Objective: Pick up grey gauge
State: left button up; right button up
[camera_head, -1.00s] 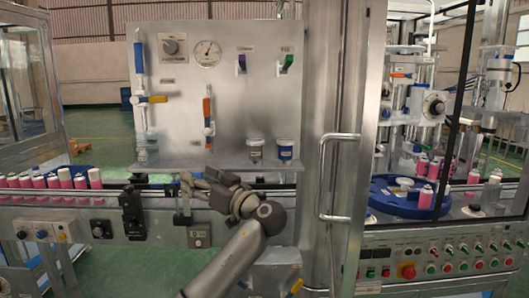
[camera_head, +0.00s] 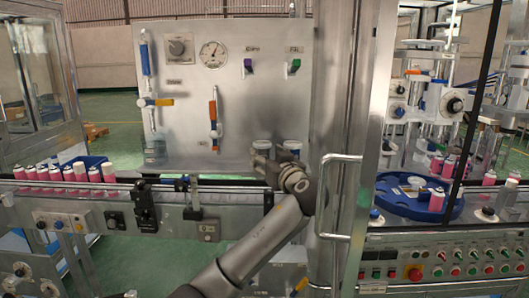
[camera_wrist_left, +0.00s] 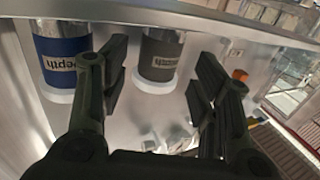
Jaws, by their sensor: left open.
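The grey gauge (camera_head: 262,145) sits at the lower right of the upright metal panel, its lower part hidden behind my gripper in the head view. In the left wrist view the grey gauge (camera_wrist_left: 160,52) has a grey band with a label and a pale round end, and shows between the two finger pairs. My left gripper (camera_head: 265,167) is just in front of and below the gauge. In the left wrist view the gripper (camera_wrist_left: 160,85) is open and empty; I cannot tell if a finger touches the gauge. My right gripper is not in view.
A blue gauge (camera_head: 292,146) marked "Depth" stands close beside the grey one; it also shows in the left wrist view (camera_wrist_left: 64,58). A conveyor with several pink cans (camera_head: 68,173) runs at left. A door handle (camera_head: 340,195) stands close right of my arm.

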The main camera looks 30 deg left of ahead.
aim_at(265, 154)
pick_arm(q)
jog(key=p+x, duration=0.1)
jog(key=x, duration=0.2)
jog(key=shift+w+a+r, duration=0.1)
jog(key=shift+w+a, duration=0.35)
jog(key=shift+a, duration=0.2)
jog(key=c, duration=0.9)
